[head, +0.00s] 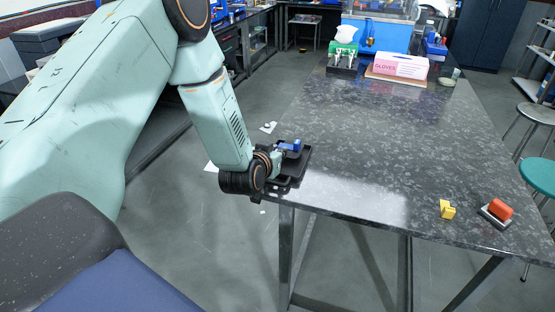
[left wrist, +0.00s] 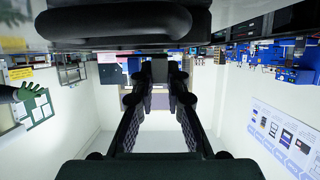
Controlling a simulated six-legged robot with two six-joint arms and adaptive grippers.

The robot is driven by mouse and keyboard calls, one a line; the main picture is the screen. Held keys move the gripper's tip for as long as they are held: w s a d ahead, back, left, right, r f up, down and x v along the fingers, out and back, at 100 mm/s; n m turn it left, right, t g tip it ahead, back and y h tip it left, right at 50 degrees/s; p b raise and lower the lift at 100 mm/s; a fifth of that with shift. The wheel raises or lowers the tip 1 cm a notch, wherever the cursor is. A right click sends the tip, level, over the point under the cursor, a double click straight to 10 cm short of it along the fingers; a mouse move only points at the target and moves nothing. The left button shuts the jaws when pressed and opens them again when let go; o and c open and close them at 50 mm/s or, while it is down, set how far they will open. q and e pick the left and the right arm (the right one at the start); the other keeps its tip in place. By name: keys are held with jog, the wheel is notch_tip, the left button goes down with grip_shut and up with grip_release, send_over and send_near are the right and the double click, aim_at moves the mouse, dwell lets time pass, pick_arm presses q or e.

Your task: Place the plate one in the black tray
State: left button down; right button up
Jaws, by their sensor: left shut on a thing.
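The black tray (head: 305,157) lies at the near left corner of the table. A small blue piece (head: 292,146) is at the tray, just beyond my left gripper (head: 279,158). My left gripper is shut on this blue piece, though the wrist hides much of the grip in the head view. I cannot tell if the piece touches the tray floor. In the left wrist view my left gripper's fingers (left wrist: 160,78) point away from the camera, and the held piece is hard to make out. No label marks plate one. My right gripper is not in view.
A red block on a grey base (head: 496,213) and a yellow piece (head: 447,209) stand at the table's near right. A pink glove box (head: 400,66) and a green-and-black holder (head: 343,54) stand at the back. The middle of the dark table (head: 370,140) is clear.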

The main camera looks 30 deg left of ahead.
pick_arm(q)
jog(key=shift+a+f, duration=0.25)
jog(key=shift+f, duration=0.8)
jog(key=shift+d, duration=0.1)
jog(key=shift+d+f, duration=0.1)
jog(key=shift+f, duration=0.05)
jog(key=c, duration=1.7)
grip_release()
jog(key=shift+s, duration=0.1)
jog(key=shift+c, duration=0.2)
jog(key=shift+o, duration=0.5)
